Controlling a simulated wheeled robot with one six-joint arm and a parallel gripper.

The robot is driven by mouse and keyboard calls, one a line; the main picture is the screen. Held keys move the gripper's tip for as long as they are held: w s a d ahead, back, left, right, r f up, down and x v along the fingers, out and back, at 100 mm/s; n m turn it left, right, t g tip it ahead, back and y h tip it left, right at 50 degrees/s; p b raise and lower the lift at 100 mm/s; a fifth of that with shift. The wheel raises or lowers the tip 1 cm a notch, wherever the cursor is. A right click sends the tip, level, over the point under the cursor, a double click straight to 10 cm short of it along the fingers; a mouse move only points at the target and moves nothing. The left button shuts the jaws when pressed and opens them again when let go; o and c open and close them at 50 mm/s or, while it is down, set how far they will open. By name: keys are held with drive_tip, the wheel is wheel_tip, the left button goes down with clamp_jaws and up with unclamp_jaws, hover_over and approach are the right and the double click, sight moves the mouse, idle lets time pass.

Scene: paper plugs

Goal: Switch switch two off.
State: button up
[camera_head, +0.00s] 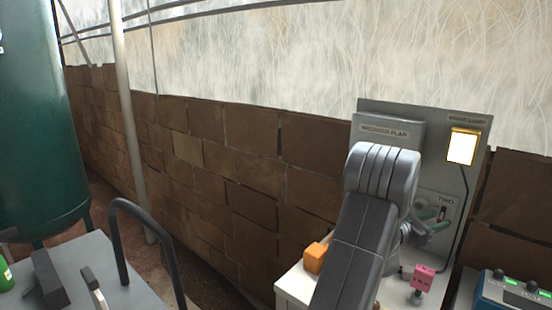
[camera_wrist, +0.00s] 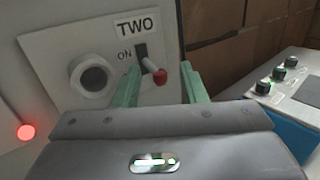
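The switch two plate (camera_wrist: 62,50) carries the label TWO (camera_wrist: 136,26) and the word ON beside a dark slot. Its lever, with a red tip (camera_wrist: 160,76), sticks out of the slot, the tip low and to the right in the wrist view. I cannot tell its on or off position for certain. My gripper (camera_wrist: 163,88) is open, its green fingers on either side of the lever, with no clear contact. In the head view my gripper (camera_head: 434,222) is at the TWO plate (camera_head: 440,203), and my arm hides part of the panel.
A yellow-white lamp (camera_head: 462,147) glows on the grey panel (camera_head: 425,118). An orange block (camera_head: 315,257) and a pink block (camera_head: 423,278) are on the white surface below. A blue box with knobs (camera_head: 515,290) stands right. A round socket (camera_wrist: 90,75) is left of the lever.

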drive_tip(key=shift+r+n+y+p, duration=0.4)
drive_tip(key=shift+r+p, duration=0.15)
drive_tip(key=shift+p, duration=1.5)
